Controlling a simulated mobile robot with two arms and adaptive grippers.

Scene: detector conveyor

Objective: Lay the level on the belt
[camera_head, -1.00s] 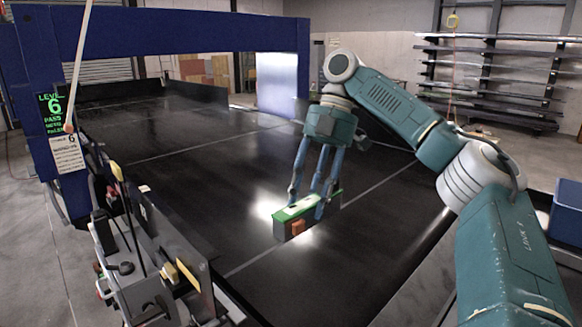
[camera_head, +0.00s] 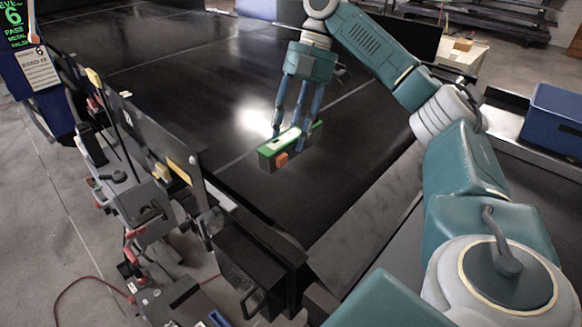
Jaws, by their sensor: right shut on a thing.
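The level (camera_head: 268,153) is a short green-topped bar with dark sides and an orange patch on its near face. My right gripper (camera_head: 290,138) is shut on it from above. The level is over the black belt (camera_head: 215,80), near the belt's front part. I cannot tell whether its underside touches the belt. My left gripper is not in view.
A metal side rail (camera_head: 150,130) with levers and yellow blocks runs along the left of the belt. A black box (camera_head: 262,262) is at the near end. A blue bin (camera_head: 553,118) stands at the right. The belt beyond the level is clear.

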